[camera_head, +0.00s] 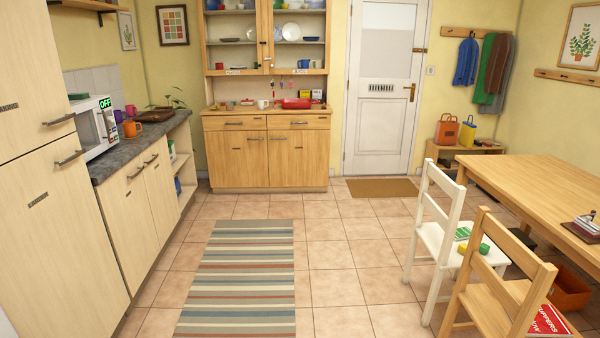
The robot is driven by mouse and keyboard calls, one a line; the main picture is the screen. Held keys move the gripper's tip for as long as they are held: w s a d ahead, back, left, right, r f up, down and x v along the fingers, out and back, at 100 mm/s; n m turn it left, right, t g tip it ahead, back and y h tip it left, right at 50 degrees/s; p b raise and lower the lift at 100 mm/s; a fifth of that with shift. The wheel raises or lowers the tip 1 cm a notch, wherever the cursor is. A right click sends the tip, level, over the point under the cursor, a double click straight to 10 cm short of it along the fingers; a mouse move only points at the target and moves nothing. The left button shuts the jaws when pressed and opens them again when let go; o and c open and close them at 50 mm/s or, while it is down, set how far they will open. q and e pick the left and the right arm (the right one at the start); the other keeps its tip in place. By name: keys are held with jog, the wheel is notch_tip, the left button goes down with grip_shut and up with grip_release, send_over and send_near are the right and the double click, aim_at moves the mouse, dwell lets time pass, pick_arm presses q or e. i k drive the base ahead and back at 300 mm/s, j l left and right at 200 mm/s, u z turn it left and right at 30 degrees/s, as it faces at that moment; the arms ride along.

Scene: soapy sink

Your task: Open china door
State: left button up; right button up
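A wooden china cabinet (235,160) stands against the far wall, left of the white door. Its upper part has two framed china doors (267,30) meeting at a middle post, and both look shut. Blue bowls and white plates (291,31) show on the shelves behind them. Neither of my grippers is in view.
A striped rug (240,285) lies on open tiled floor before the cabinet. A counter (118,160) with a microwave (94,125) lines the left. A white chair (436,235), a wooden chair (495,285) and a table (520,170) fill the right.

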aim_at(298, 158)
jog(key=i, duration=5.25)
jog(key=i+z, duration=0.1)
jog(key=i, duration=0.5)
jog(key=i+j+z, duration=0.15)
jog(key=i, duration=0.4)
jog(key=i+j+z, duration=0.1)
jog(key=i, duration=0.5)
